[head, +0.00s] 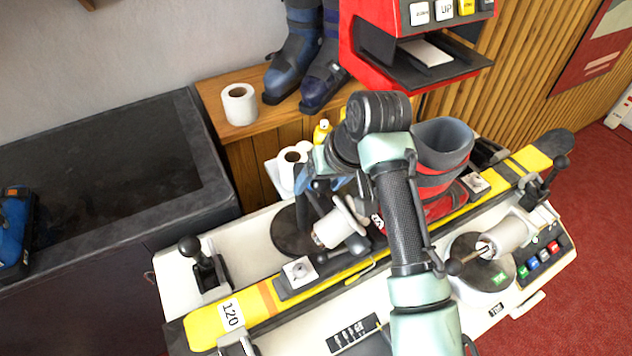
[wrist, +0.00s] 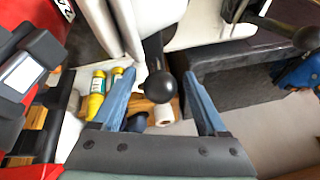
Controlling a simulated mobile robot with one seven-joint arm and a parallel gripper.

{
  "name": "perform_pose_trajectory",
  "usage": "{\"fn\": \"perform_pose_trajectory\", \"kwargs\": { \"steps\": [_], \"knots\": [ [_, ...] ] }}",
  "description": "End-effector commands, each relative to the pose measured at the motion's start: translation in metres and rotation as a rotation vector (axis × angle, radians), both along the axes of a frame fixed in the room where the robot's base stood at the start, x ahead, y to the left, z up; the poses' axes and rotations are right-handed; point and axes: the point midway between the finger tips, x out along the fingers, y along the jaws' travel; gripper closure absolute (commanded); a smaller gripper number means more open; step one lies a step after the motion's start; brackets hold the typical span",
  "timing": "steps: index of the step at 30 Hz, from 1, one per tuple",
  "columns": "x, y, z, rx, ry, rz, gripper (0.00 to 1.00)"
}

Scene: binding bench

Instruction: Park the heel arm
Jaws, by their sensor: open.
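The heel arm (head: 333,228), with a pale cylinder, stands over a dark round disc (head: 292,232) at the left half of the bench, behind the yellow ski (head: 262,300). My gripper (head: 322,186) is above it, its blue fingers partly hidden by my own arm. In the wrist view my gripper (wrist: 161,78) is open, with a black ball knob (wrist: 161,87) on a dark stem showing between the fingers. No contact with the knob is visible. The knob seems to belong to the heel arm; in the head view it is hard to make out.
A similar toe-side arm (head: 500,238) stands at the right, by coloured buttons. A black-knobbed clamp lever (head: 190,247) rises at the left. A red boot (head: 440,165) stands on the ski. Paper rolls (head: 239,104), a yellow bottle (head: 322,132) and blue boots are behind.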

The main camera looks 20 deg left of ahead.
Motion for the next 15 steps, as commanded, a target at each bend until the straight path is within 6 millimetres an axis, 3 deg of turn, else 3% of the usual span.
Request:
{"fn": "perform_pose_trajectory", "kwargs": {
  "steps": [6,15],
  "knots": [
    [0.004,0.008,-0.02,-0.001,0.002,0.002,0.24],
    [0.005,0.009,-0.023,0.0,0.0,0.0,0.24]
  ]
}}
